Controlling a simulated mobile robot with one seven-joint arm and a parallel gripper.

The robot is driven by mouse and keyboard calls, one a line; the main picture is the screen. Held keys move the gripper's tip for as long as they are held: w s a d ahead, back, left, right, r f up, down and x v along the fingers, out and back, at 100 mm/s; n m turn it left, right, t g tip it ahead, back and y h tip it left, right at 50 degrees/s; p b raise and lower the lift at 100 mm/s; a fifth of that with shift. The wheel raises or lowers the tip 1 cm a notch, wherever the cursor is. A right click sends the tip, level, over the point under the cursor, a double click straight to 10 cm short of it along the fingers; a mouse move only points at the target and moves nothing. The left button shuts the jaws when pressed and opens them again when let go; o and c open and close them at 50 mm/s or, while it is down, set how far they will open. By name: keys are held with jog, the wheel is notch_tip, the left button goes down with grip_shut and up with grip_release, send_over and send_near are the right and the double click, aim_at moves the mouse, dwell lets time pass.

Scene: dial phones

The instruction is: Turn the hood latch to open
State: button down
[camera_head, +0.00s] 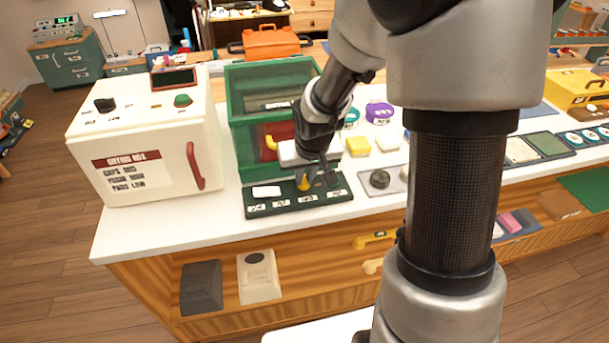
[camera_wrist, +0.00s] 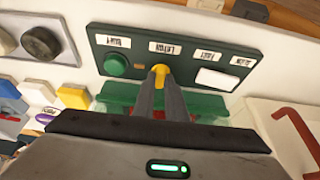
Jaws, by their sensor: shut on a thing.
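A dark green control panel (camera_head: 262,207) lies at the front of the white counter, before a green hood box (camera_head: 240,105). My gripper (camera_head: 309,182) reaches down to the panel and its fingers are closed on a small yellow knob (camera_wrist: 160,69). In the wrist view my gripper (camera_wrist: 161,80) has its two fingertips together at the knob, covering part of it. The panel (camera_wrist: 226,52) also shows a round green knob (camera_wrist: 116,64), a white plate (camera_wrist: 216,79) and several small labels, too small to read surely. The hood's front is partly hidden by my arm.
A white cabinet with a red handle (camera_head: 195,166) stands close on the left of the panel. Yellow (camera_head: 358,146) and white blocks and a dark round dial (camera_head: 380,179) lie to the right. An orange toolbox (camera_head: 270,42) is behind the hood.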

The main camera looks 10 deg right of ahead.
jog(key=shift+r+p, duration=0.15)
jog(key=shift+p, duration=0.45)
jog(key=shift+d+r+n+y+p, duration=0.15)
jog(key=shift+n+y+p, duration=0.15)
jog(key=shift+n+p, duration=0.55)
jog(key=n+p, duration=0.1)
jog(key=p, duration=0.2)
jog(key=shift+r+y, duration=0.1)
jog(key=shift+y, duration=0.2)
jog(key=n+y+p, duration=0.1)
jog(key=n+p, duration=0.1)
jog(key=p, duration=0.2)
jog(key=n+g+p, duration=0.1)
jog(key=n+p, duration=0.2)
jog(key=p, duration=0.1)
jog(key=shift+w+d+n+y, duration=0.1)
jog(key=shift+d+n+y, duration=0.15)
jog(key=shift+y, duration=0.15)
jog(key=n+p, duration=0.2)
jog(key=n+g+y+p, duration=0.1)
jog(key=shift+w+f+n, duration=0.15)
jog(key=shift+f+n, duration=0.1)
jog(key=shift+n, duration=0.05)
jog(key=shift+w+d+f+n+g+p, duration=0.1)
jog(key=shift+n+g+p, duration=0.25)
jog(key=shift+n, duration=0.4)
jog(key=shift+f+n+g+p, duration=0.1)
jog(key=shift+n+g+p, duration=0.25)
jog(key=shift+n, duration=0.4)
